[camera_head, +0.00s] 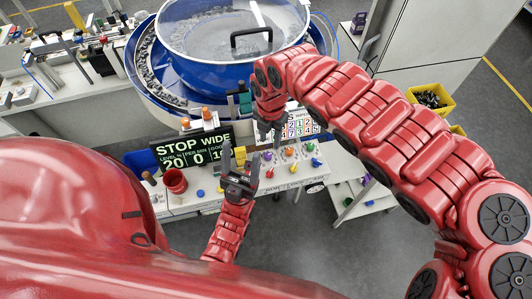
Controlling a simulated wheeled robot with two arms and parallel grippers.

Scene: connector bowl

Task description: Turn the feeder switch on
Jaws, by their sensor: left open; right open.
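A blue bowl feeder (163,75) with a clear lid stands at the top middle. A pale control panel (225,195) in front of it carries several coloured knobs and buttons, including a row of switches (290,152) at its right. I cannot tell which control is the feeder switch. My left gripper (241,158) is open and empty over the panel, left of the switch row. My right gripper (269,133) points down by the left end of that row, at the bowl's front; it looks empty, and its fingers are small and partly hidden by my arm.
A black display (192,148) reads "STOP WIDE". A bench with parts (70,75) is at the upper left. A grey cabinet (430,35) and yellow bins (431,99) are at the right. Open floor lies below the panel.

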